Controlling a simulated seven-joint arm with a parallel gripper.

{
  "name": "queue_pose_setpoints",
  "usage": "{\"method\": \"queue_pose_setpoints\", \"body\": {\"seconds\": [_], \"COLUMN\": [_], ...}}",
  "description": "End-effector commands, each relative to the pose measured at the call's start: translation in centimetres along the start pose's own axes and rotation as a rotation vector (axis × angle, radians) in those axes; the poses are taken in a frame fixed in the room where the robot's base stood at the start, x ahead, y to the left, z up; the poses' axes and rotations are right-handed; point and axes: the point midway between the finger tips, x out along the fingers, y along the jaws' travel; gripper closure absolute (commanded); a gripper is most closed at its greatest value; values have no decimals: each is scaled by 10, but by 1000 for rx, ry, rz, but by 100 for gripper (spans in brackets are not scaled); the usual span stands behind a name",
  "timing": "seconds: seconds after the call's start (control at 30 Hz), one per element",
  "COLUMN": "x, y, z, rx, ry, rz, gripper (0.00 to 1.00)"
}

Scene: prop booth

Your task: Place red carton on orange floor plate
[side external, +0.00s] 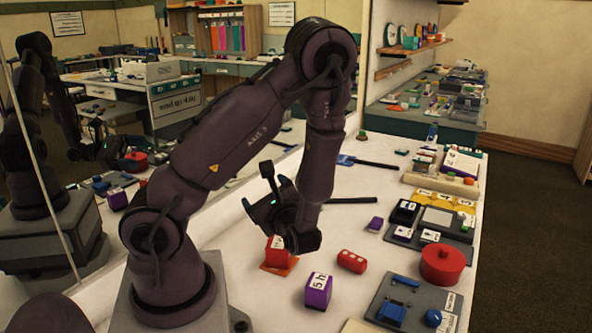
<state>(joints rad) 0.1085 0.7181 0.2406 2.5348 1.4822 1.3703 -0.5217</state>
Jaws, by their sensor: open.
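A red carton (275,251) with a white label stands on the small orange floor plate (273,267), whose edges show below and beside it. My gripper (283,219) is above and just right of the carton, and its lower part hides some of the carton's upper right. The jaws are open and I see nothing held between them. Whether a finger touches the carton cannot be told from this side view.
A purple block (318,291) and a red piece with white dots (351,261) lie to the right. A round red container (442,264), a grey panel (408,305) and a small purple block (375,224) stand farther right. A mirror on the left reflects my arm.

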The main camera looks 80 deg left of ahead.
Motion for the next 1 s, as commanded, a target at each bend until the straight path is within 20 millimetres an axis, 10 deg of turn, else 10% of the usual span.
{"method": "queue_pose_setpoints", "body": {"seconds": [0.5, 0.8, 1.0], "x": [-112, -186, -202], "y": [-6, -38, -45], "z": [66, 124, 143], "rx": [-730, -1029, -1088], "ry": [659, 1218, 1359], "rz": [873, 1067, 1087], "gripper": [17, 17, 17]}}
